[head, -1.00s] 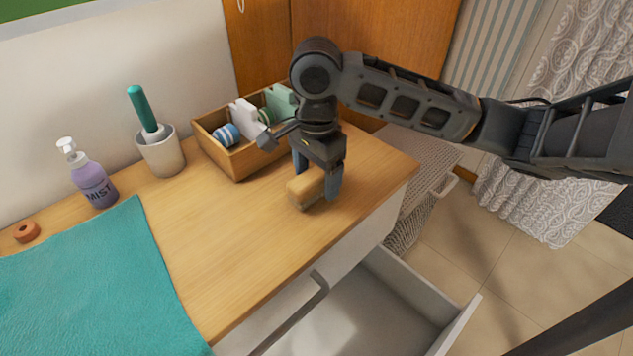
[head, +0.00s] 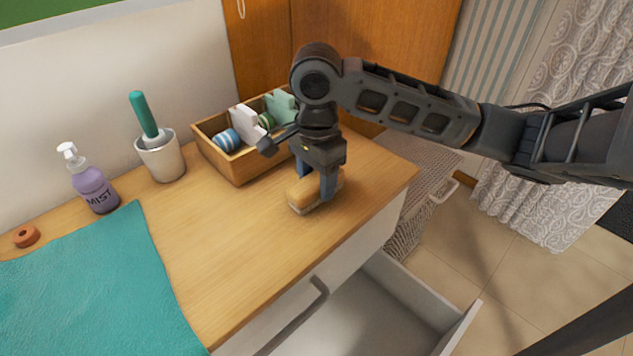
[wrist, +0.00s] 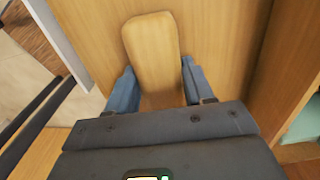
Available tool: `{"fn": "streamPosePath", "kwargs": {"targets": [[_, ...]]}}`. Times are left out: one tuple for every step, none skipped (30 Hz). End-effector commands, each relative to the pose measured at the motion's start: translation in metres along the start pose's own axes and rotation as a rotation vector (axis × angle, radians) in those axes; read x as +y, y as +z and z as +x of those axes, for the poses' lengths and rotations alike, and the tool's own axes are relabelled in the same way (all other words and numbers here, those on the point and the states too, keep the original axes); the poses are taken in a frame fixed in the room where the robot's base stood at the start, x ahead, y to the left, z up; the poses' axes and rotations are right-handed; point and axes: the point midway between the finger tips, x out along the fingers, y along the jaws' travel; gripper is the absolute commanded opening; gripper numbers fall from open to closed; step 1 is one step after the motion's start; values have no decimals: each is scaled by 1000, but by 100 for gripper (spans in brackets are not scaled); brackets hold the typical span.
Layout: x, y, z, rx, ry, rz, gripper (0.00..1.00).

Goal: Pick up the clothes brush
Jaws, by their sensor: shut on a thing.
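The clothes brush (head: 301,196) has a tan wooden back with paler bristles beneath. It rests on the wooden cart top near the front right edge. My gripper (head: 316,190) points down over it and is shut on it, with the blue fingers on its two sides. In the wrist view, the brush (wrist: 152,50) lies lengthwise between the fingers of my gripper (wrist: 156,82). The near end of the brush is hidden behind the gripper body.
A wooden box (head: 238,165) with rolls and pale cards stands just behind my gripper. A cup (head: 163,158) with a green-handled brush, a purple MIST bottle (head: 94,188), a brown ring (head: 26,236) and a teal cloth (head: 90,285) are left. An open drawer (head: 385,305) juts out below.

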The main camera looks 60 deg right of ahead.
Motion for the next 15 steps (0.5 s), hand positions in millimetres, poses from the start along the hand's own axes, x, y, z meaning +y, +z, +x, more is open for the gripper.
{"fn": "streamPosePath", "kwargs": {"targets": [[0,0,-1,0,-1,0,17],[0,0,-2,0,-1,0,17],[0,0,-4,0,-1,0,17],[0,0,-6,0,-1,-1,17],[0,0,-8,0,-1,-1,17],[0,0,-12,0,-1,-1,17],[0,0,-14,0,-2,-1,17],[0,0,-18,0,-2,-1,17],[0,1,-22,-1,-2,-2,17],[0,1,-26,0,-2,-2,17],[0,0,-31,0,-1,-2,17],[0,0,-37,-1,-1,-2,17],[0,0,-42,-1,-2,-2,17],[0,-1,-46,0,-2,0,17],[6,-8,-48,0,-2,3,17]]}}
